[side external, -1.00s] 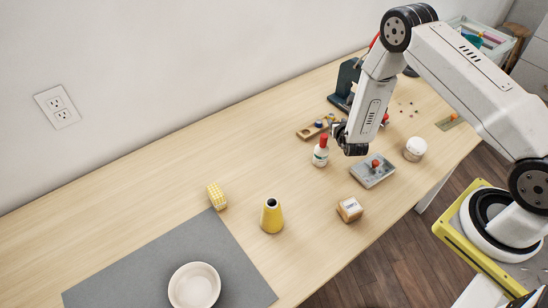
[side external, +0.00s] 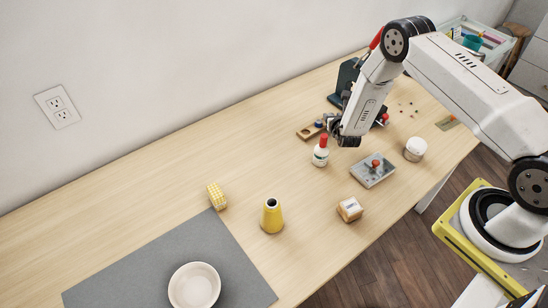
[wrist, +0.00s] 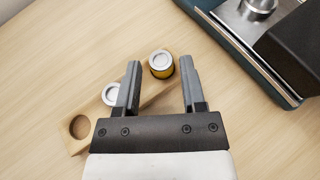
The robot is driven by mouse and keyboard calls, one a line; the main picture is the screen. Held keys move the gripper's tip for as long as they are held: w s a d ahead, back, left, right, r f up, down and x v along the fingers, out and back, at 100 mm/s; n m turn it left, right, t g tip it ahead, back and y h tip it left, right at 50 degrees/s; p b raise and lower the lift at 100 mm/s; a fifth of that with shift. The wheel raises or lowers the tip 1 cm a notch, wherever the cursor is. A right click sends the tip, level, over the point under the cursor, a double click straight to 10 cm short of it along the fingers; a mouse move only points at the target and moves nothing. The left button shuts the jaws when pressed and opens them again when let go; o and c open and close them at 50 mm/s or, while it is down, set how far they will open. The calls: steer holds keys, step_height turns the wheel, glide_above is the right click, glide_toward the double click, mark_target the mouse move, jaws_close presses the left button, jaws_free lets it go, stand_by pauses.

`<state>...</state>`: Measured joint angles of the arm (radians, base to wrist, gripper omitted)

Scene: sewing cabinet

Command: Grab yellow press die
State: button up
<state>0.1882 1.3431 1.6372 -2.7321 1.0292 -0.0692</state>
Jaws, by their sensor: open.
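The yellow press die (wrist: 158,73) has a silver round top and stands in a wooden die holder (wrist: 147,91) in the wrist view. My gripper (wrist: 160,61) is open, with one finger on either side of the yellow die in that picture. I cannot tell whether they touch it or how far above it they are. A second silver-topped die (wrist: 111,91) sits partly behind the left finger. The holder's near-left hole (wrist: 79,127) is empty. In the side view my gripper (side external: 335,127) hangs beside the holder (side external: 305,133) and hides the yellow die.
A dark press (wrist: 285,45) stands close on the right in the wrist view. A red-capped bottle (side external: 320,156) is near my gripper.

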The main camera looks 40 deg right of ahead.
steer(key=shift+x, duration=0.85)
jaws_close()
